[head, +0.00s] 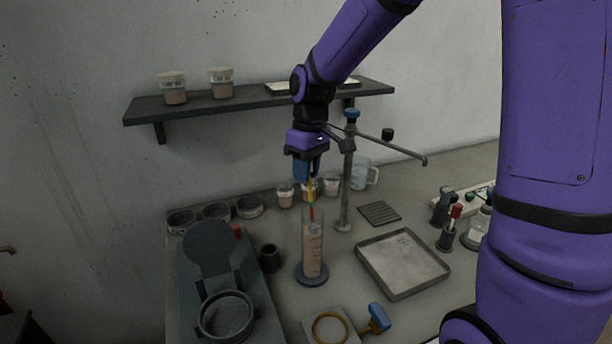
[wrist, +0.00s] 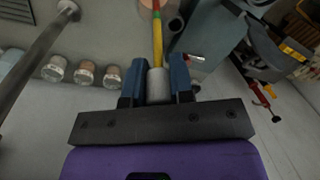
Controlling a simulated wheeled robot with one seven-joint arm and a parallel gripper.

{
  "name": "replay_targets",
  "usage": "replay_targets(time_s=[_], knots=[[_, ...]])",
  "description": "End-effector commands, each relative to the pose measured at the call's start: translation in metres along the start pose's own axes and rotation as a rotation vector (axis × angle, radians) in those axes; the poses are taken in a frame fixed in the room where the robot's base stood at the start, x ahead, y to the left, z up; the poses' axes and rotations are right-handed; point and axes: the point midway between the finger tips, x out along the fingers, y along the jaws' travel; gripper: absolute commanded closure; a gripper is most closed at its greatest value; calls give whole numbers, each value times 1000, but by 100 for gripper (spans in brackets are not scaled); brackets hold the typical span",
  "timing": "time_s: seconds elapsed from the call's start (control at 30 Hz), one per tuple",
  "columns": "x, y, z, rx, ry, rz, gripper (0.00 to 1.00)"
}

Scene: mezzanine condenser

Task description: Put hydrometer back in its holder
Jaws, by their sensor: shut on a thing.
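My gripper (head: 307,178) points down above the measuring cylinder and is shut on the hydrometer (head: 311,190), a slim upright rod with yellow, green and red bands. In the wrist view, the hydrometer (wrist: 157,42) runs away from between the blue fingers of my gripper (wrist: 157,72), with a grey part between them. Its lower red end overlaps the mouth of the clear cylinder (head: 312,250), which holds beige liquid; I cannot tell if the tip is inside. A small dark open cup (head: 269,259) stands left of the cylinder; I cannot tell whether it is the holder.
A metal stand (head: 346,190) with a side arm rises just right of my gripper. A shallow metal tray (head: 402,291) lies to the right. A wall shelf (head: 235,101) is behind. A grey-blue device (head: 190,285) with an open round lid stands at left.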

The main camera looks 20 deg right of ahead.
Motion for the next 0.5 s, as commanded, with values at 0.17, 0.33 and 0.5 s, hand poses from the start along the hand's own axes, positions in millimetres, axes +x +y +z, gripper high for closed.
replay_targets(time_s=[0.17,0.33,0.5], knots=[[-9,-1,0,0,1,1,100],[-18,-2,0,0,1,0,100],[-27,-4,0,0,1,0,100]])
